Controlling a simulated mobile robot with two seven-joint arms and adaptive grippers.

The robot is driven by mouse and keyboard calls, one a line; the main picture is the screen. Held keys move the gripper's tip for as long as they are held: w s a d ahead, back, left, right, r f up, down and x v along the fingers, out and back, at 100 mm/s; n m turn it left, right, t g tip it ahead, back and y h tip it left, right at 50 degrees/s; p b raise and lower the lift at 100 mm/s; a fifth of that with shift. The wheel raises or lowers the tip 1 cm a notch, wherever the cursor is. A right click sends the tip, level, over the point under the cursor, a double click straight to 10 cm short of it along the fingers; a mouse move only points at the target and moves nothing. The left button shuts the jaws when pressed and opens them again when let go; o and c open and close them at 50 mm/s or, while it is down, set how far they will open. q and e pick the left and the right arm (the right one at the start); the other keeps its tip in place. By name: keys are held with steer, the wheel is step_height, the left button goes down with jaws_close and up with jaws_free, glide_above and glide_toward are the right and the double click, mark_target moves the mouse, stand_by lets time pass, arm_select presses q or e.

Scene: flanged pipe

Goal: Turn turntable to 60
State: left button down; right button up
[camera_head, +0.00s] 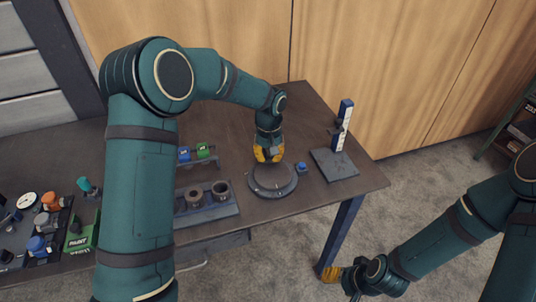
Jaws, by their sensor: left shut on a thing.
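The turntable (272,189) is a dark round disc lying flat near the front edge of the dark table. My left gripper (268,157), with yellow fingers, points down at the far part of the disc and is shut on the turntable. The exact contact is too small to make out, and the fingers hide part of the disc's far side. Any angle marks on the disc are too small to read. My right gripper (331,274) hangs low beside the table's front right leg, away from the turntable. Its jaw opening cannot be made out.
A small blue block (301,168) sits just right of the disc. Beyond it stands a blue-and-white upright post (343,125) on a dark plate (334,165). A grey holder (224,207) with two dark cylinders is to the left. Green and blue parts (203,150) stand behind it.

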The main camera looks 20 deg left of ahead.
mark_target(283, 164)
arm_select(q)
steer(key=m, duration=0.1)
steer(key=d+m+p, duration=0.1)
steer(key=m, duration=0.1)
steer(key=shift+w+d+r, duration=0.1)
steer(key=shift+w+r, duration=0.05)
steer(key=shift+w, duration=0.15)
steer(key=m, duration=0.1)
steer(key=d+m+p, duration=0.1)
steer(key=shift+m, duration=0.4)
steer(key=m, duration=0.2)
steer(key=d+m+p, duration=0.1)
steer(key=shift+d+m, duration=0.25)
steer(key=shift+m, duration=0.15)
steer(key=shift+s+d+m+p, duration=0.15)
steer(key=shift+d+m+p, duration=0.2)
steer(key=shift+m, duration=0.35)
steer(key=c, duration=0.9)
jaws_free()
